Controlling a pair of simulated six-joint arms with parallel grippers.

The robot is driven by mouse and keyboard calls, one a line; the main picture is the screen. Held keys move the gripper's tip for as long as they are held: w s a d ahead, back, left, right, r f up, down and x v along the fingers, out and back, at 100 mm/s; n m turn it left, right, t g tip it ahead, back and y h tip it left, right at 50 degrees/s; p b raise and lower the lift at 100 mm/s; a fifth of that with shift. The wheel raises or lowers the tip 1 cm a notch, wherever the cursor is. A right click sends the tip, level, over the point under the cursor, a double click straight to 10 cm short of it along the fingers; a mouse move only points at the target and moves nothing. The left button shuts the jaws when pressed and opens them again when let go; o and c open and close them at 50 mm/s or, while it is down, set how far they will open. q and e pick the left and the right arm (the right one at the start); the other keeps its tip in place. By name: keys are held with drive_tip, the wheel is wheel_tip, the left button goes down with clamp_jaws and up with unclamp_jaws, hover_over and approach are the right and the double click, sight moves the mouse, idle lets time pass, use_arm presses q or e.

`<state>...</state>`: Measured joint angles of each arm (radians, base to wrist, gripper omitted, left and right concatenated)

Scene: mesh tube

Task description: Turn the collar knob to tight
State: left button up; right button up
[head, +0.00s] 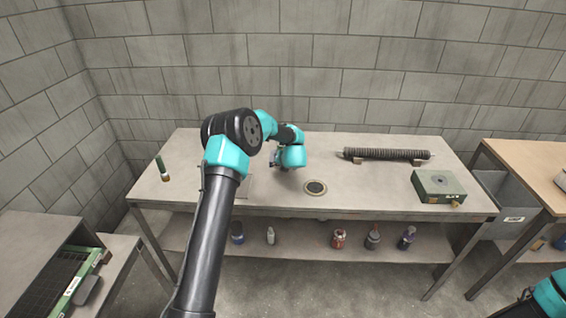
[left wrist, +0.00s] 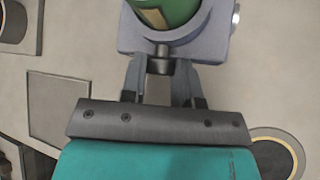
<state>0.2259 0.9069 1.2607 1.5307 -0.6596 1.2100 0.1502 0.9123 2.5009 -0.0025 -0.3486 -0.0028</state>
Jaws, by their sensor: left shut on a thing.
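A grey collar (left wrist: 128,38) holds a green round piece (left wrist: 172,14) with a tan patch at the top of the left wrist view. A short dark stem (left wrist: 160,62) sticks out of the collar toward me, and a small light knob (left wrist: 236,19) sits on its right side. My left gripper (left wrist: 159,72) is shut on the stem, a finger on each side. In the head view my left gripper (head: 279,160) is over the bench's middle, mostly hidden by my arm. My right gripper (head: 526,294) is partly in view at the lower right; its jaw state is unclear.
A dark ribbed tube (head: 387,154) lies on supports at the back right of the bench (head: 340,215). A green box (head: 438,186) stands at the right. A round inset (head: 315,188) is near the front middle.

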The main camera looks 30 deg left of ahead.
use_arm(q)
drive_tip(key=shift+f, duration=0.1)
idle(0.3)
drive_tip(key=o, duration=0.9)
drive_tip(key=shift+y, duration=0.3)
drive_tip(key=v, duration=1.7)
drive_tip(key=shift+d+r, duration=0.15)
drive_tip(key=shift+r, duration=0.1)
